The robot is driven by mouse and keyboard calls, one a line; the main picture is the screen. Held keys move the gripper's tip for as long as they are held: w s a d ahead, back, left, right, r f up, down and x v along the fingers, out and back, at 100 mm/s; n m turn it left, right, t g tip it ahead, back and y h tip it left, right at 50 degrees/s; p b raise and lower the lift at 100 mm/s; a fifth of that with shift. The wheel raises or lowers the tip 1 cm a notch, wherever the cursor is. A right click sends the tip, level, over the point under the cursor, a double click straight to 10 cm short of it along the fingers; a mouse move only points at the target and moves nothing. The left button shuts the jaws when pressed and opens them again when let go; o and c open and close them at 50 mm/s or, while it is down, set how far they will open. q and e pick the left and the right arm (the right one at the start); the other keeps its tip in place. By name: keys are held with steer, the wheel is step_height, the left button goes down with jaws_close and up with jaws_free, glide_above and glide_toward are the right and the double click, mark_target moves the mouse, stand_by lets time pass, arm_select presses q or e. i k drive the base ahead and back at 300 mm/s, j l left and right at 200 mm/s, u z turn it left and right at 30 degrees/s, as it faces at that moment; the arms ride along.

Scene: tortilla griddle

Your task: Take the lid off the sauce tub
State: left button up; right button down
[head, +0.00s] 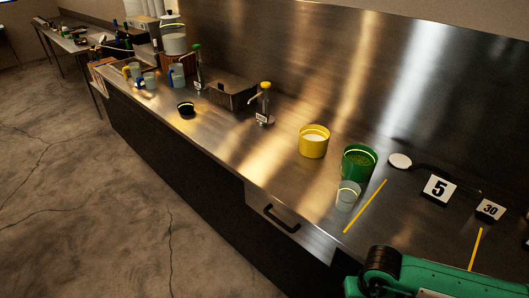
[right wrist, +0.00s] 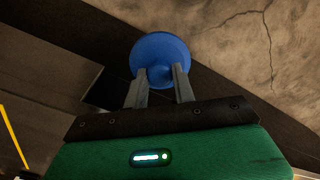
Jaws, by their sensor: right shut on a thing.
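My right gripper (right wrist: 160,76) shows in the right wrist view, with its two fingers shut on a blue round lid (right wrist: 160,48). The lid is held out past the fingertips, with dark surfaces and the cracked floor behind it. In the head view a green arm part of mine is at the bottom right, and neither gripper's fingers show. A yellow tub (head: 313,146) with a pale top stands on the steel counter. A green tub (head: 352,178) with green contents stands to its right. I cannot tell which tub the lid belongs to.
A translucent cup (head: 347,196) stands in front of the green tub. A ladle (head: 400,160) and cards marked 5 (head: 438,189) and 30 (head: 490,208) are to the right. A pump bottle (head: 265,104), a metal box (head: 231,92) and a black bowl (head: 186,109) stand farther left.

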mark_target(348, 192)
steer(key=i+j+u, duration=0.25)
steer(key=i+j, duration=0.95)
steer(key=j, duration=0.1)
